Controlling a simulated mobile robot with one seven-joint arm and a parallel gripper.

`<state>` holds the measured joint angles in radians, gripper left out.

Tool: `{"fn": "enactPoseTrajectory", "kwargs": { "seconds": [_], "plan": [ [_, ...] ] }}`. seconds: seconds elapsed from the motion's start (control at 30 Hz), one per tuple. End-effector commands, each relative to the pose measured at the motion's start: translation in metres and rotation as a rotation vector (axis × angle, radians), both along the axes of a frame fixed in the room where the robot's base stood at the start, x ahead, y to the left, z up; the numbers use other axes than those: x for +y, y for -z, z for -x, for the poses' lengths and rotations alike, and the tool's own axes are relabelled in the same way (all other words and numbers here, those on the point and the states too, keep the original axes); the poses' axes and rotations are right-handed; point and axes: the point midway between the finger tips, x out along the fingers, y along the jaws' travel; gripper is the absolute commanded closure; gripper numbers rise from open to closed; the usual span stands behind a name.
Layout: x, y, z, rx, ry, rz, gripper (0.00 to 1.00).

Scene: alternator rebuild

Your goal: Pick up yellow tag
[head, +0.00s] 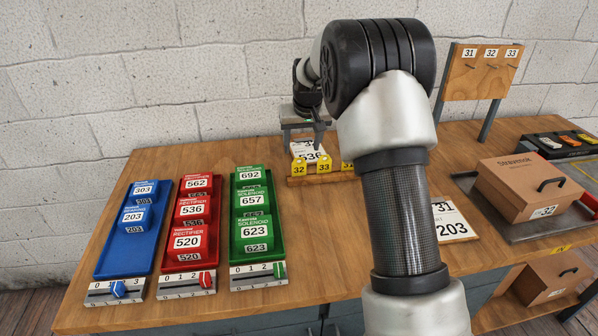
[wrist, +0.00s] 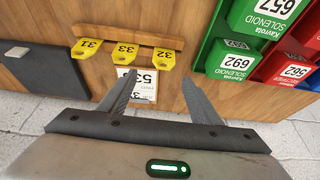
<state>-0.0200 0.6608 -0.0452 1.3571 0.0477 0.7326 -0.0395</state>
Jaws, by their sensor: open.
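Three yellow tags sit in a row on a wooden rack on the bench. In the head view tag 32 (head: 298,168) is at left, tag 33 (head: 323,164) in the middle and tag 31 (head: 346,166) at right, partly hidden by my arm. The wrist view shows them upside down: tag 31 (wrist: 88,46), tag 33 (wrist: 125,52) and tag 32 (wrist: 163,59). My gripper (wrist: 158,78) is open and empty, its fingertips just short of the row, with tag 32 nearest the gap. It also shows above and behind the rack in the head view (head: 305,136).
A white card marked 536 (head: 308,153) lies behind the rack. Blue (head: 108,262), red (head: 165,262) and green (head: 242,245) bins stand at left. A card marked 203 (head: 453,228), a brown box (head: 528,190) and a hook board (head: 470,78) are at right.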

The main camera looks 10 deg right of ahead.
Motion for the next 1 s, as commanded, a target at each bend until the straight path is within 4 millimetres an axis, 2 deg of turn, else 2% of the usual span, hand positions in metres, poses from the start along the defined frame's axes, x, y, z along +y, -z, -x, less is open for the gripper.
{"fn": "enactPoseTrajectory", "kwargs": {
  "seconds": [0.1, 0.37, 0.6, 0.87, 1.0],
  "plan": [
    [0.000, 0.013, -0.005, 0.000, 0.000, 0.000, 0.42],
    [0.002, 0.028, -0.008, 0.001, 0.000, 0.000, 0.42],
    [0.005, 0.062, -0.017, 0.000, 0.000, 0.001, 0.42],
    [0.005, 0.067, -0.020, -0.002, 0.000, 0.000, 0.42],
    [0.005, 0.067, -0.020, -0.002, 0.000, 0.000, 0.62]
  ]
}}
